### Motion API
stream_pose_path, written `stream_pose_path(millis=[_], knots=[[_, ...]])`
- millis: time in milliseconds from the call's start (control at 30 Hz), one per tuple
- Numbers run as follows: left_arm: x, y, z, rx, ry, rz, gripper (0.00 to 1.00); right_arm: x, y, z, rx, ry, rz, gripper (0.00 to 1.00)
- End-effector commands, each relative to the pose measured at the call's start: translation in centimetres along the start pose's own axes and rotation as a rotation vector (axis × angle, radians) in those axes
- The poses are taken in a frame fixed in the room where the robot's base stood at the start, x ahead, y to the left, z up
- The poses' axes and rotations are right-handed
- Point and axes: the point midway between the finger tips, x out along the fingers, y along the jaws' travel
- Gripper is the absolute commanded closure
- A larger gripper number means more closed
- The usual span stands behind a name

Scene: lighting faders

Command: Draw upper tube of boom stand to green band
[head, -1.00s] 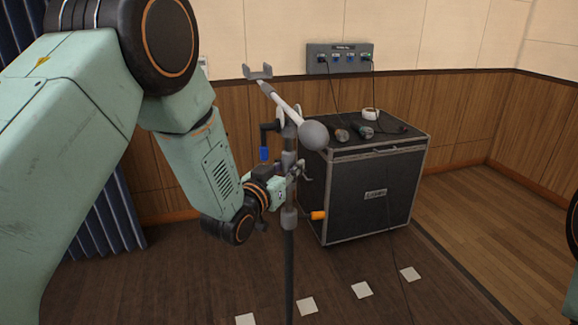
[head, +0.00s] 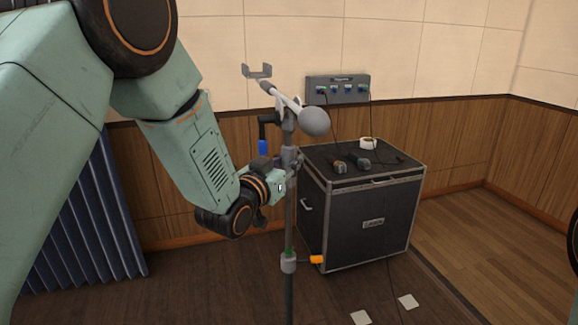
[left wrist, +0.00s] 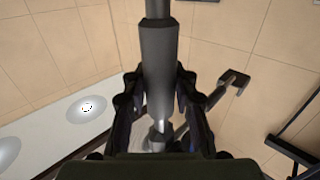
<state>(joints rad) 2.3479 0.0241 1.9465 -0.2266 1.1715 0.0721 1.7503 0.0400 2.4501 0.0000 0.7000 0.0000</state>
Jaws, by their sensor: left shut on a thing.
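The boom stand's upper tube (head: 290,212) stands upright in the middle of the head view. A green band (head: 289,251) shows on it just above the grey collar (head: 288,264) with its orange knob (head: 316,259). My left gripper (head: 291,162) is shut on the thick grey sleeve of the upper tube, below the boom. In the left wrist view, its fingers (left wrist: 160,100) lie on both sides of the dark grey sleeve (left wrist: 158,68). The boom (head: 285,97) carries a round grey counterweight (head: 314,121) and a fork-shaped end (head: 257,71). A blue-handled crank (head: 263,146) hangs beside the tube. My right gripper is out of view.
A black amplifier case (head: 360,225) stands right behind the stand, with microphones (head: 363,162) and a white tape roll (head: 367,143) on top. A socket panel (head: 338,90) is on the wall, with cables hanging down. White floor tiles (head: 407,302) lie in front.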

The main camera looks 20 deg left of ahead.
Motion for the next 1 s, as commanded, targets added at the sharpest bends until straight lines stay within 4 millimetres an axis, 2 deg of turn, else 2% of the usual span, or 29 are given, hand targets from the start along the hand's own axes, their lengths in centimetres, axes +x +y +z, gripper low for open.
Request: stream_pose_path(millis=[33, 333, 367, 633, 1000], knots=[[0.19, -0.14, -0.96, 0.001, 0.022, -0.003, 1.00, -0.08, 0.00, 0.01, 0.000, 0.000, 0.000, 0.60], [0.17, -0.13, -0.89, 0.001, 0.021, -0.003, 1.00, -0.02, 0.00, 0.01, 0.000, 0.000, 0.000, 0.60], [0.17, -0.13, -0.88, 0.001, 0.021, -0.003, 0.73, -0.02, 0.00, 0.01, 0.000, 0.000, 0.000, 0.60], [0.07, -0.06, -0.47, 0.001, 0.011, -0.001, 0.50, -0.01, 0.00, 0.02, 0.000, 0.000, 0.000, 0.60], [-0.26, -0.04, -0.25, 0.001, 0.005, -0.001, 0.49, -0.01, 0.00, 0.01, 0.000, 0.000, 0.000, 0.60]])
